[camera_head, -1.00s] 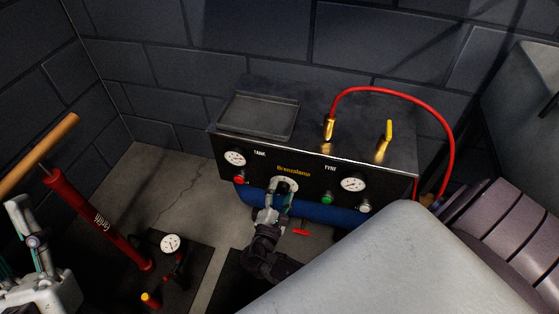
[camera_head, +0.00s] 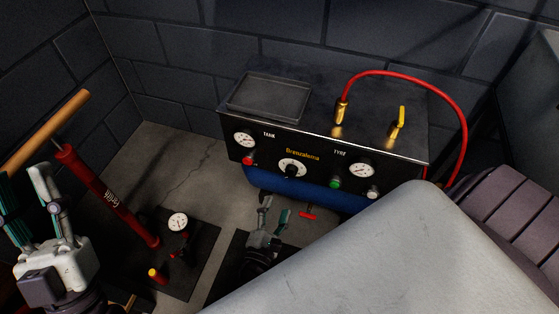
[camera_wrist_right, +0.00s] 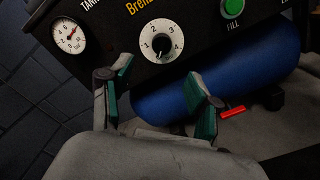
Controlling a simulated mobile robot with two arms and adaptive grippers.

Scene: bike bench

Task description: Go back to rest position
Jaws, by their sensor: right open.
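My right gripper (camera_head: 274,207) is open and empty, just below and in front of the compressor panel (camera_head: 318,170). The numbered dial with a black knob (camera_head: 292,169) is clear of its fingers. The right wrist view shows the dial (camera_wrist_right: 161,41) beyond two spread teal-padded fingers (camera_wrist_right: 165,84), with a gap between. My left gripper (camera_head: 26,188) is at the left edge, fingers up and apart, holding nothing visible, in front of the red floor pump (camera_head: 105,195).
The compressor has a blue tank (camera_head: 325,194), a top tray (camera_head: 268,97) and a red hose (camera_head: 455,95). A pump gauge (camera_head: 178,222) stands on a dark mat. My pale arm link covers the lower right. Bare floor (camera_head: 180,160) lies left of the compressor.

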